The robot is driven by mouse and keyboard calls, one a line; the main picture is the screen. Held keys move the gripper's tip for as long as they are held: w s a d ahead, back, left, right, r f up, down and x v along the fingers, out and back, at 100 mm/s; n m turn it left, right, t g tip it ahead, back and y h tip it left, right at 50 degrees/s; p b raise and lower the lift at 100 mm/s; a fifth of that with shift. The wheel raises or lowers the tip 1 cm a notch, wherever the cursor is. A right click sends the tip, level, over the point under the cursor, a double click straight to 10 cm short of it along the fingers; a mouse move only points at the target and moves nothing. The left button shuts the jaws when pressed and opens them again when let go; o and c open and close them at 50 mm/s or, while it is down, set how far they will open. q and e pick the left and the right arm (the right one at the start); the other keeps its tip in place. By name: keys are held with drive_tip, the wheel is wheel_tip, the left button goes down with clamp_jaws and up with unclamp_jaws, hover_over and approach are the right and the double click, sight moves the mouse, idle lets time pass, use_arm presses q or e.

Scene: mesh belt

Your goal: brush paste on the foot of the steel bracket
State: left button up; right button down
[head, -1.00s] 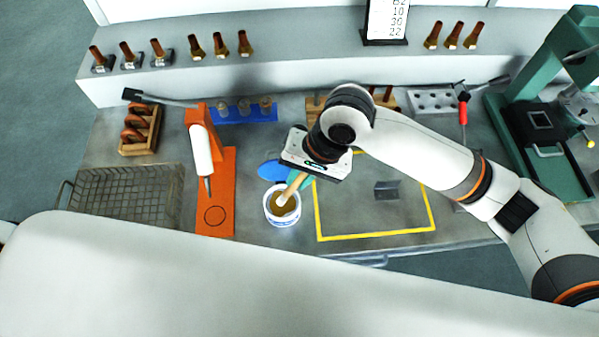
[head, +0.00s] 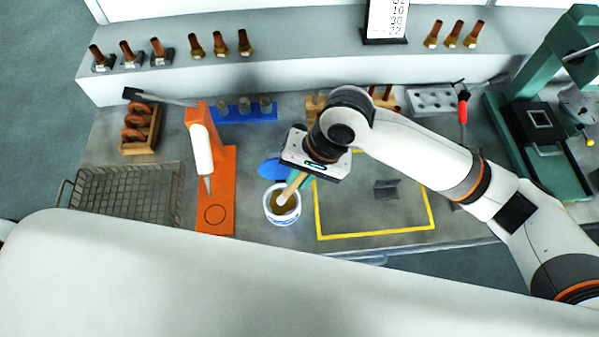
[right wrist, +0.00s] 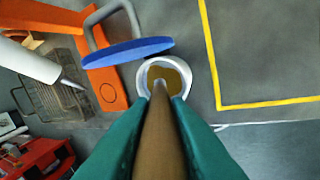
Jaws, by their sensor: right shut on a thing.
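The steel bracket (head: 386,189) is a small dark grey angle piece standing on the bench inside the yellow outline. A white tub of brown paste (head: 271,213) stands open left of the outline; it also shows in the right wrist view (right wrist: 143,88). My right gripper (head: 300,180) is shut on the wooden handle of the brush (head: 291,188). The brush points down into the tub, and its tip is hidden in or at the paste. In the right wrist view the handle (right wrist: 160,135) lies between the green fingers. My left gripper is not in view.
An orange stand with a white cartridge (head: 202,150) and a wire basket (head: 125,195) are to the left. A green press (head: 545,150) is at the right. The yellow-outlined area (head: 335,236) is clear around the bracket.

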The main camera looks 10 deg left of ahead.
drive_tip(key=shift+s+f+p, duration=0.1)
drive_tip(key=shift+f+p, duration=0.05)
drive_tip(key=shift+p, duration=0.35)
idle(1.7)
wheel_tip(320, 180, up, 5)
drive_tip(key=p, duration=0.6)
drive_tip(key=shift+p, duration=0.3)
drive_tip(key=shift+r, duration=1.05)
